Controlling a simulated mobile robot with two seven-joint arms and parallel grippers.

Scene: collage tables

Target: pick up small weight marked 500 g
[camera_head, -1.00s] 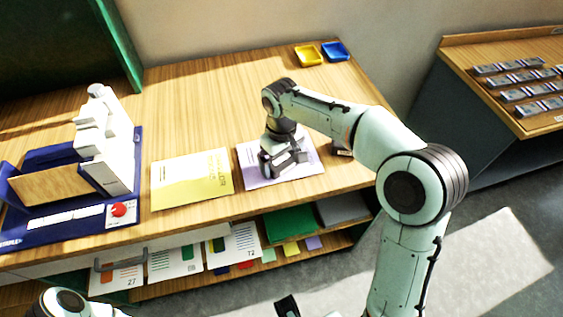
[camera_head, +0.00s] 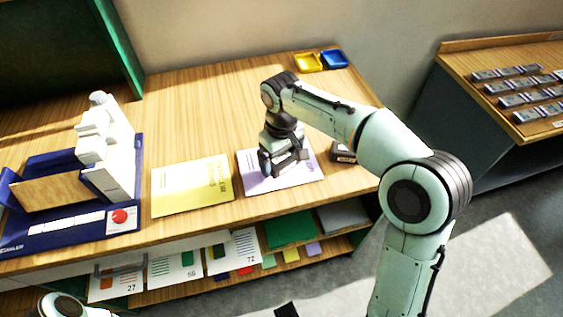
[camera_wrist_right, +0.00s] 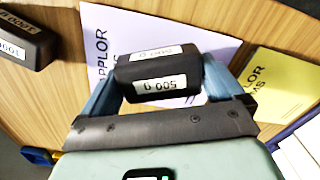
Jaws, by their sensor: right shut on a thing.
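The small black weight marked 500 g (camera_wrist_right: 158,78) sits between the two fingers of my right gripper (camera_wrist_right: 162,84) in the right wrist view. The right gripper is shut on it. In the head view, my right gripper (camera_head: 284,162) is low over the lilac booklet (camera_head: 256,184), and the weight is largely hidden by the fingers. I cannot tell whether the weight touches the booklet. Only a dark tip at the bottom edge (camera_head: 287,310) may belong to my left gripper; its jaws are not clear.
A larger black weight marked 1000 g (camera_wrist_right: 22,44) stands close by; in the head view it (camera_head: 343,152) is right of the booklet. A yellow booklet (camera_head: 192,186), a blue device with white blocks (camera_head: 70,225), and yellow and blue trays (camera_head: 308,61) share the wooden table. Its back middle is clear.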

